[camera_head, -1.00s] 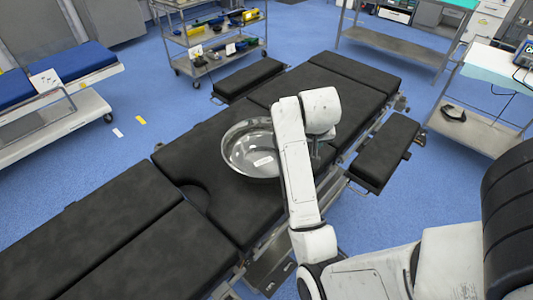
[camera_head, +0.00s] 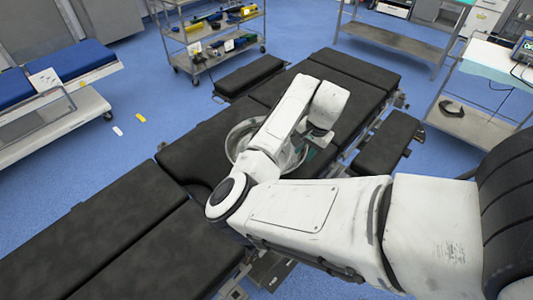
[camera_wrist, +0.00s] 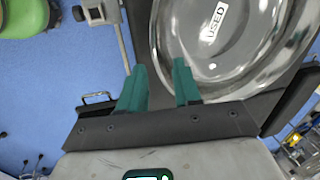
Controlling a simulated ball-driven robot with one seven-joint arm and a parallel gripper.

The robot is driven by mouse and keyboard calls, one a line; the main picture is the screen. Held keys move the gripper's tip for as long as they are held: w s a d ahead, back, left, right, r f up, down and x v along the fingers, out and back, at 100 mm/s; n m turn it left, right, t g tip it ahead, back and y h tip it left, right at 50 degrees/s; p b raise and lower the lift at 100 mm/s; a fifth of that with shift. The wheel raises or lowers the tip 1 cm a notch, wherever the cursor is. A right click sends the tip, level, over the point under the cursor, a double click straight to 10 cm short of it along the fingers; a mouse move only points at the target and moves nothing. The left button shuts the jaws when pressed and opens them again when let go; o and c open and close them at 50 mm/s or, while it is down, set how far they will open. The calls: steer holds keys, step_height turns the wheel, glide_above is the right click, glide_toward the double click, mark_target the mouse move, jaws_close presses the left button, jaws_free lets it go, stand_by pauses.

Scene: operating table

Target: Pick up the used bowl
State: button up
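The used bowl is a large shiny metal bowl (camera_head: 238,137) on the black operating table (camera_head: 165,205). In the head view my arm covers much of it. In the wrist view the bowl (camera_wrist: 262,45) fills the upper right, with a white label reading USED inside it. In the head view the gripper (camera_head: 310,150) is mostly hidden by my arm at the bowl's right side.
A side board (camera_head: 385,143) of the table sticks out at the right. A trolley with tools (camera_head: 215,45) stands at the back, and a steel trolley (camera_head: 470,125) at the right. A bed with blue pads (camera_head: 75,65) is at the left. Blue floor lies between.

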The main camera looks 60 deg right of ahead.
steer(key=shift+a+p+x, duration=0.15)
steer(key=shift+p+x, duration=0.2)
steer(key=shift+x, duration=1.2)
steer(key=shift+a+p+x, duration=0.15)
steer(key=shift+p+x, duration=0.15)
steer(key=shift+x, duration=1.25)
steer(key=shift+w, duration=0.15)
jaws_close()
steer(key=shift+r, duration=0.1)
